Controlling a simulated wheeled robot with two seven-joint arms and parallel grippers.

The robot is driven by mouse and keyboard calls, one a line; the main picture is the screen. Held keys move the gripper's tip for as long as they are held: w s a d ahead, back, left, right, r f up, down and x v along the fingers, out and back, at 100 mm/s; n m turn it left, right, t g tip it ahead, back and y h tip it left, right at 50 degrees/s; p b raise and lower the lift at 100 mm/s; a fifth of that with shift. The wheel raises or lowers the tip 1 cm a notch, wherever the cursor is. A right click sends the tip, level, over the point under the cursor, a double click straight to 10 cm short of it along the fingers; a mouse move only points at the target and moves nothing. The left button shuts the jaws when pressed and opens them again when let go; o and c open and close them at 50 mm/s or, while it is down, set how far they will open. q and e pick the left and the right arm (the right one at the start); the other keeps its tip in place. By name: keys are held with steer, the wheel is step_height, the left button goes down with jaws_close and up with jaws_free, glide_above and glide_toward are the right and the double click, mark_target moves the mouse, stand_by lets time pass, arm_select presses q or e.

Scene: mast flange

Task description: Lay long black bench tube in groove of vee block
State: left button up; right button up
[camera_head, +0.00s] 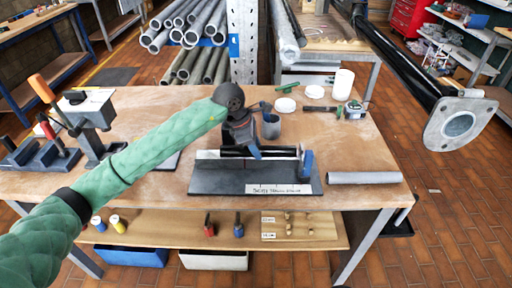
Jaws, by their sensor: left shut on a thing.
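The long black bench tube (281,151) lies roughly level, left to right, along the back edge of the vee block (212,162) in the head view. The vee block sits on a dark base plate (218,180) with a white label. My left gripper (251,148) comes down from behind and is shut on the tube near its middle, hiding part of it. I cannot tell whether the tube rests in the groove or is just above it. My right gripper is not in view.
A blue upright piece (307,163) stands at the right end of the block. A grey tube (364,178) lies to its right. A grey cup (271,127) stands behind. A vise-like fixture (93,114) is at left. A black mast with flange (460,124) juts in at right.

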arm_select(q)
steer(key=shift+f, duration=0.25)
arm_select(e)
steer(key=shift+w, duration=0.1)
arm_select(q)
steer(key=o, duration=1.1)
steer(key=shift+f, duration=0.2)
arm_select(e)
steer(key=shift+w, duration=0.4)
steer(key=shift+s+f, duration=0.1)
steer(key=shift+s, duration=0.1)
arm_select(q)
steer(key=shift+a+r, duration=0.2)
steer(key=shift+r, duration=0.35)
steer(key=b+v, duration=0.1)
steer(key=v, duration=0.2)
steer(key=shift+a+r+b, duration=0.15)
steer(key=shift+r+b, duration=0.2)
steer(key=shift+v, duration=1.05)
steer(key=shift+a+r+b, duration=0.15)
steer(key=shift+r+b, duration=0.15)
steer(key=shift+r, duration=0.2)
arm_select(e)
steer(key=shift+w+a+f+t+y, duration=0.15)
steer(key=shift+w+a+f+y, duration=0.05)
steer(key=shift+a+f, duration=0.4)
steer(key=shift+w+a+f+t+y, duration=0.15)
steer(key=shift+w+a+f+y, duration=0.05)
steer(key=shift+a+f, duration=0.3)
